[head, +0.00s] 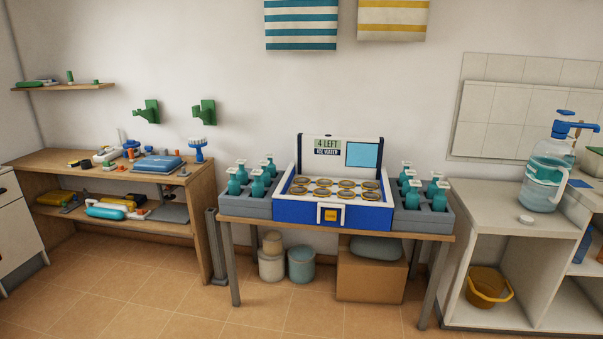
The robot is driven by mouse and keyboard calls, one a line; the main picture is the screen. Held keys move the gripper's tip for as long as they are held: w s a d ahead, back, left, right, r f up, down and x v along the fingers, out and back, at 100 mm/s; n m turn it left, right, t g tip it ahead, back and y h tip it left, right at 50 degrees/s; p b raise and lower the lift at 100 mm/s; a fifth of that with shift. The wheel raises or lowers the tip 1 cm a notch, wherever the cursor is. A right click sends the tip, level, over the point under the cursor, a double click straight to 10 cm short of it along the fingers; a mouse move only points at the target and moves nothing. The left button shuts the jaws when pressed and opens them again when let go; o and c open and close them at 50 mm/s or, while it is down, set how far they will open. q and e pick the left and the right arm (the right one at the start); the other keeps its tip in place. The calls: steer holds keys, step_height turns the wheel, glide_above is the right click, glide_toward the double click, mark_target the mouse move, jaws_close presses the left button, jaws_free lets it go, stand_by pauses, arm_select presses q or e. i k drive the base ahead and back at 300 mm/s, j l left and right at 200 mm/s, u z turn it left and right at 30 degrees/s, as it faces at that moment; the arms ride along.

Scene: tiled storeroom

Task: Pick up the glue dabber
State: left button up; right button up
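I cannot tell for sure which thing is the glue dabber. Small tools lie on the wooden workbench (58,166) at the left, too small to name surely. Among them are a blue case (158,164), a white and orange item (106,155) and an upright blue and white item (197,149) at the bench's right end. Several teal bottles stand in the left grey crate (259,209) and the right grey crate (424,222) on the middle table. Neither of my grippers is in view.
Between the crates stands a blue and white cooler (335,217) with several round lids. Under the table are tubs (302,264) and a cardboard box (371,275). At right, a white counter (497,199) bears a large water jug (545,178). The tiled floor (150,290) in front is clear.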

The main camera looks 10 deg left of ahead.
mark_target(133, 160)
steer(key=i+u, duration=0.3)
steer(key=i, duration=0.25)
steer(key=i+u, duration=0.35)
steer(key=i, duration=0.2)
steer(key=i+l+u, duration=0.3)
steer(key=i, duration=0.2)
steer(key=i+j+u, duration=0.2)
steer(key=i, duration=0.2)
steer(key=i+j+u, duration=0.4)
steer(key=i, duration=0.45)
steer(key=i+j+z, duration=0.2)
steer(key=i+j, duration=1.05)
steer(key=j, duration=0.15)
